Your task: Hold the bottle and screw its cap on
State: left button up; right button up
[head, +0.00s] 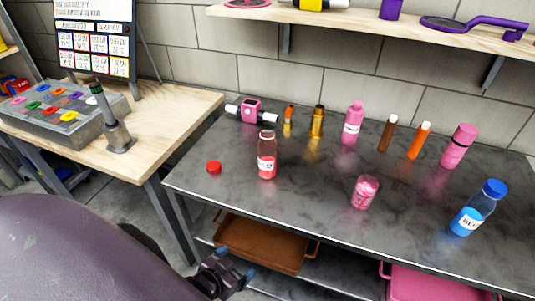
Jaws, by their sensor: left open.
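A clear bottle (267,160) with red liquid and a white label stands upright on the dark metal table (310,190), its top open. A red cap (214,167) lies on the table to the left of the bottle, apart from it. My left gripper (236,264) is at the bottom of the head view, in front of the table's front edge. It is open and empty, with blue fingertips, and is well away from the bottle and the cap. My right gripper is not in view.
A pink jar (364,192) and a blue-capped bottle (474,208) stand to the right. Behind are a pink device (250,112), a pink bottle (353,124), a pink tumbler (459,147) and several tubes. Below the tabletop is a brown tray (262,245). A wooden table (180,110) stands left.

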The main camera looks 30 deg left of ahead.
aim_at(266, 145)
jog(key=u, duration=1.5)
jog(key=i+j+z, duration=0.3)
jog(key=j, duration=0.35)
jog(key=i+j+z, duration=0.25)
jog(key=j, duration=0.4)
jog(key=j+z, duration=0.3)
jog(key=j, duration=0.4)
jog(key=j+z, duration=0.25)
jog(key=j, duration=0.5)
jog(key=i, duration=0.05)
